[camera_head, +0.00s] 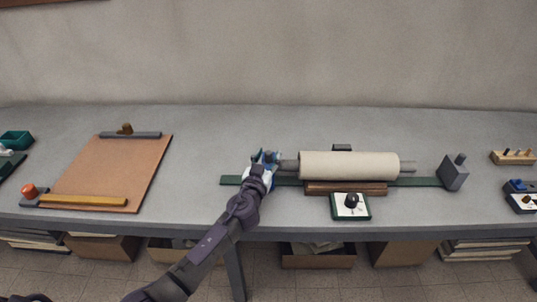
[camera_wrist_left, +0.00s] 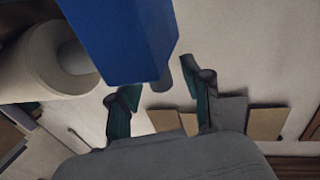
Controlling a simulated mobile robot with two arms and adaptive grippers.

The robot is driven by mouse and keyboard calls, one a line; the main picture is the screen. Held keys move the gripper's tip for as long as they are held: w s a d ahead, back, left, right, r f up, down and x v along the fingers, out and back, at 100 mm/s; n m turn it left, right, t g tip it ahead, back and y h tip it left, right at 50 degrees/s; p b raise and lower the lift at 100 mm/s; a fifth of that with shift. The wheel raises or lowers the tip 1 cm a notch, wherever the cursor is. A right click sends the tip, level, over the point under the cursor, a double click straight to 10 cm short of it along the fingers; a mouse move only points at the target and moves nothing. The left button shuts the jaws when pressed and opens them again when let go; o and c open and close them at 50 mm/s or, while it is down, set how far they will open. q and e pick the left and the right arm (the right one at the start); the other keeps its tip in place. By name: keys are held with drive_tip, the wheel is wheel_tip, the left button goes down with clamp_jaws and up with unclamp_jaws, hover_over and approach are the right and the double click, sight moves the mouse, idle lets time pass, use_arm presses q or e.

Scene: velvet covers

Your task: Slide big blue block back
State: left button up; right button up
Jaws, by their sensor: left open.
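The big blue block (camera_wrist_left: 125,38) fills the top middle of the left wrist view, close to my left gripper (camera_wrist_left: 162,85). The gripper's two fingers are spread apart below and right of the block. I see nothing between them. In the head view, my left gripper (camera_head: 264,163) is at the left part of the green rail (camera_head: 418,182), by the roller's left end. It hides most of the blue block there. I cannot tell whether the fingers touch the block. My right gripper is out of view.
A cream roller (camera_head: 350,165) lies along the rail, with a grey block (camera_head: 453,174) at its right. A black-knobbed box (camera_head: 350,206) stands in front. A brown board (camera_head: 112,168) with a yellow bar (camera_head: 83,200) lies left. The table (camera_head: 205,160) between board and rail is clear.

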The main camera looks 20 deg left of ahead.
use_arm(q)
drive_tip(key=shift+w, duration=0.5)
clamp_jaws()
